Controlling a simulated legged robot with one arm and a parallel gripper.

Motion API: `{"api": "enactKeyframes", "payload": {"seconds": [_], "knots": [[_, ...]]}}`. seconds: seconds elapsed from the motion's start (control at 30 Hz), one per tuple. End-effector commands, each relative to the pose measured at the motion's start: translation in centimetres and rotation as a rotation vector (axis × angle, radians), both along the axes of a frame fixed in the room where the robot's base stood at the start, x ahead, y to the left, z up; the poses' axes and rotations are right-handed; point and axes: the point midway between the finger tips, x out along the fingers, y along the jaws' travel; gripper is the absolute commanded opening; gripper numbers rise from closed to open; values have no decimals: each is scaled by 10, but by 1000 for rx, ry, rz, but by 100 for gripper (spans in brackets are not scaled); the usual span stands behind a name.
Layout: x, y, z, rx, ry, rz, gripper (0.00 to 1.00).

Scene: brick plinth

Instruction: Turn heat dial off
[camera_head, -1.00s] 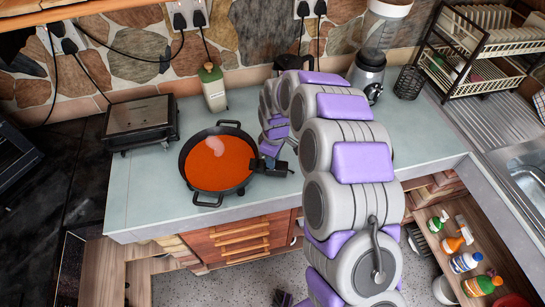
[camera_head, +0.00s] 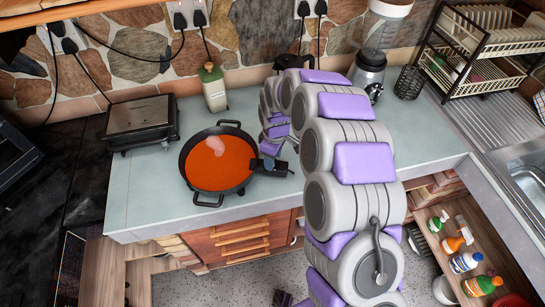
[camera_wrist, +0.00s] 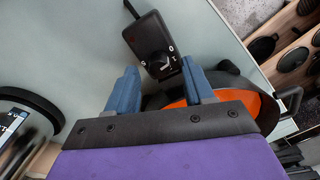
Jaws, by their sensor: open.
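The heat dial (camera_wrist: 165,66) is a small dark knob with white marks on a black control box (camera_wrist: 149,43), with a cord at its far end. In the wrist view it lies just beyond and between the fingertips. My gripper (camera_wrist: 161,77) is open, with two blue fingers apart and nothing between them. I cannot tell whether a finger touches the box. An electric pan (camera_head: 217,160) with orange-red contents stands on the counter, left of my gripper in the head view. Its orange contents also show behind the right finger in the wrist view (camera_wrist: 190,97). My arm hides part of the counter.
A grill (camera_head: 141,120) and a bottle (camera_head: 213,88) stand left and behind the pan. A blender (camera_head: 369,70) and a dish rack (camera_head: 485,65) are to the right. The counter (camera_head: 150,195) is clear at front left. An open drawer (camera_head: 440,245) holds several bottles.

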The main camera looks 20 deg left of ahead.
Motion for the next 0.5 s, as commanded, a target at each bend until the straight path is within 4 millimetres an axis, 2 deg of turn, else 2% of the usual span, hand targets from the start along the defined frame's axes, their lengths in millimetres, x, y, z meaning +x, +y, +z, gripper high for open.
{"api": "enactKeyframes", "payload": {"seconds": [0.17, 0.5], "knots": [[1, -1, 30, 3, -2, -1, 52], [4, -2, 107, 3, -5, -1, 52]]}}
